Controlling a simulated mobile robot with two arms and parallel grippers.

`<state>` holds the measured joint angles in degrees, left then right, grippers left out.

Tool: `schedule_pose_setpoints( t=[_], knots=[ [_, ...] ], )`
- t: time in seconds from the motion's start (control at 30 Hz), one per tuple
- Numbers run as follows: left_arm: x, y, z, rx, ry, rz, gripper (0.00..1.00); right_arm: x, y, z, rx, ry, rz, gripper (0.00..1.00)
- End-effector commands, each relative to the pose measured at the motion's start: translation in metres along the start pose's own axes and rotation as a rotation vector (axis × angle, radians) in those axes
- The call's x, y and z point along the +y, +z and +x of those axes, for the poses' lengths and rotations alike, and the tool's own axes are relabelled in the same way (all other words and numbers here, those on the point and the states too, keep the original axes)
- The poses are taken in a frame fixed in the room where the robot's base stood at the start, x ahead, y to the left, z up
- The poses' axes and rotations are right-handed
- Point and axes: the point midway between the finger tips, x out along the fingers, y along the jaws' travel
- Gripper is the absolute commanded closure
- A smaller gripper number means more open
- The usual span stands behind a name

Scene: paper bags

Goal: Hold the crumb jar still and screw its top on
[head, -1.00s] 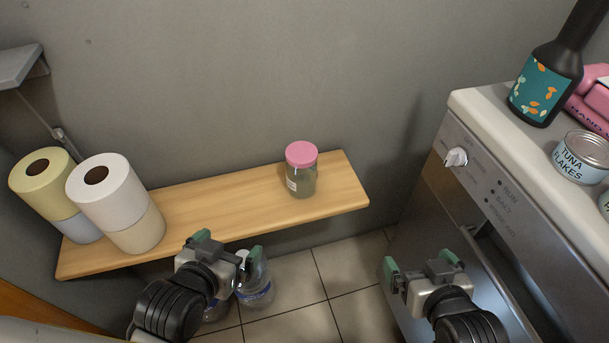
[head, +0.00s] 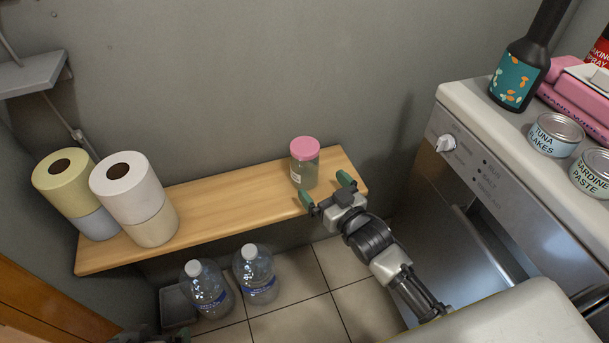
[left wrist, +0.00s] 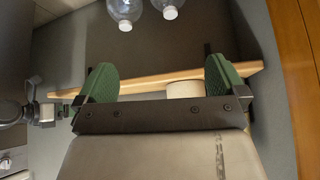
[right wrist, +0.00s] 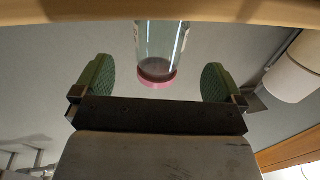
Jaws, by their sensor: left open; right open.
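The crumb jar (head: 304,172) is clear glass with a pale label and stands upright near the right end of the wooden shelf. Its pink top (head: 305,148) sits on its mouth; I cannot tell how tightly. My right gripper (head: 328,190) is open just in front of the jar, at the shelf's front edge. In the right wrist view the jar (right wrist: 160,42) appears inverted, beyond and between the open fingers (right wrist: 158,82), not gripped. My left gripper (head: 150,337) barely shows at the bottom edge of the head view; the left wrist view shows it open and empty (left wrist: 161,82).
The wooden shelf (head: 230,205) is bare between the jar and stacked paper rolls (head: 130,190) at left. Two water bottles (head: 256,270) stand on the floor below. A dishwasher (head: 480,180) with cans and a dark bottle (head: 520,70) on top stands at right.

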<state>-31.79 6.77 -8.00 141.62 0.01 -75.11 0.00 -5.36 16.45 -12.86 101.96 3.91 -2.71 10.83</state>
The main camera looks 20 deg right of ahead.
Motion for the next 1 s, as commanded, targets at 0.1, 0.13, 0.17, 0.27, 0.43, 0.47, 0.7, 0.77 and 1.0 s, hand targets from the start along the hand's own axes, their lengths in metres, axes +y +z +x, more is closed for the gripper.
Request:
schedule_pose_setpoints(
  t=[0.1, 0.13, 0.17, 0.27, 0.43, 0.47, 0.7, 0.77, 1.0],
  knots=[
    [0.003, -0.019, 0.007, 0.129, 0.007, 0.003, 0.0, 0.0, 0.001, 0.025, 0.003, 0.0, 0.0, 0.0],
    [0.004, -0.024, 0.008, 0.162, 0.009, 0.004, 0.0, -0.001, 0.001, 0.03, 0.003, 0.0, 0.0, 0.0],
    [0.005, -0.029, 0.008, 0.196, 0.011, 0.004, 0.0, -0.001, 0.001, 0.036, 0.004, 0.0, 0.0, 0.0],
    [0.007, -0.046, 0.008, 0.305, 0.017, 0.006, 0.0, 0.0, 0.001, 0.053, 0.002, 0.0, 0.0, 0.0],
    [0.011, -0.066, 0.005, 0.443, 0.025, 0.008, 0.0, -0.001, 0.001, 0.073, 0.001, 0.0, 0.0, 0.0],
    [0.011, -0.069, 0.004, 0.459, 0.026, 0.008, 0.0, -0.001, 0.001, 0.076, 0.001, 0.0, 0.0, 0.0],
    [0.012, -0.077, 0.001, 0.517, 0.03, 0.008, 0.0, -0.001, 0.0, 0.083, 0.0, 0.0, 0.0, 0.0],
    [0.012, -0.078, 0.001, 0.517, 0.03, 0.008, 0.0, -0.001, 0.0, 0.083, 0.0, 0.0, 0.0, 0.0],
    [0.012, -0.077, 0.001, 0.516, 0.03, 0.008, 0.0, -0.001, 0.0, 0.083, -0.001, 0.0, 0.0, 0.17]
  ],
)
